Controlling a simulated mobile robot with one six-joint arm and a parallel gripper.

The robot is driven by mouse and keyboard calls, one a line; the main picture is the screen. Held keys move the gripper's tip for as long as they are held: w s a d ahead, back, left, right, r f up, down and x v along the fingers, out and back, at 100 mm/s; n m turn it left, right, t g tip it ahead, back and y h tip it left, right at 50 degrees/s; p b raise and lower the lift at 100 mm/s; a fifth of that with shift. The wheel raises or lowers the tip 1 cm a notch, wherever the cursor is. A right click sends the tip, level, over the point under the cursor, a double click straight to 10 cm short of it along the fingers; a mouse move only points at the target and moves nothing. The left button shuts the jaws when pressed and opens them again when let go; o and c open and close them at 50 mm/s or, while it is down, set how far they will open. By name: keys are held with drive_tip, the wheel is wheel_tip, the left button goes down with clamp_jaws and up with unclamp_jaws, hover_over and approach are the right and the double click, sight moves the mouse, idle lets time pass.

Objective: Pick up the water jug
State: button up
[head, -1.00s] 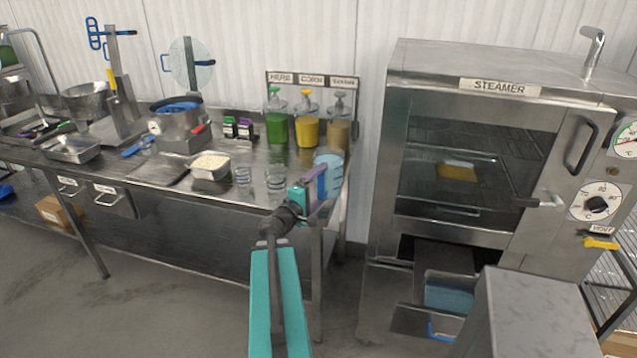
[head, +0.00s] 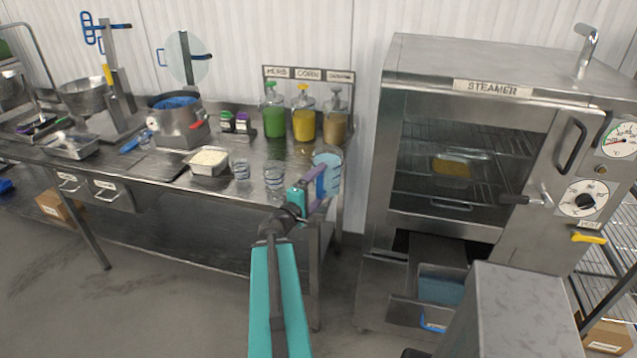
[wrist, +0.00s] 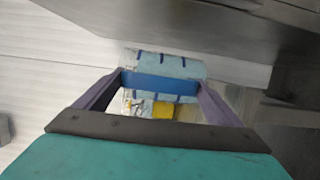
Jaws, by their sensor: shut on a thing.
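The water jug (head: 329,172) is a light blue, see-through jug at the right end of the steel table. In the wrist view the jug (wrist: 160,66) has dark blue marks and a blue handle (wrist: 160,84). My gripper (head: 322,190) is at the jug's near side. In the wrist view the two purple fingers of my gripper (wrist: 160,92) stand on either side of the blue handle, shut on it. Whether the jug's base touches the table is hard to tell.
Green, yellow and brown pump bottles (head: 303,118) stand behind, left of the jug. Clear measuring cups (head: 274,177) and a rice tray (head: 209,161) are to its left. The steamer (head: 455,150) stands right, with a water drawer (head: 440,290) pulled out below.

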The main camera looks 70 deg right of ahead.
drive_tip(key=shift+s+a+r+p, duration=0.25)
drive_tip(key=shift+s+a+p, duration=0.35)
drive_tip(key=shift+p, duration=1.9)
drive_tip(key=shift+w+a, duration=0.1)
drive_tip(key=shift+w, duration=0.2)
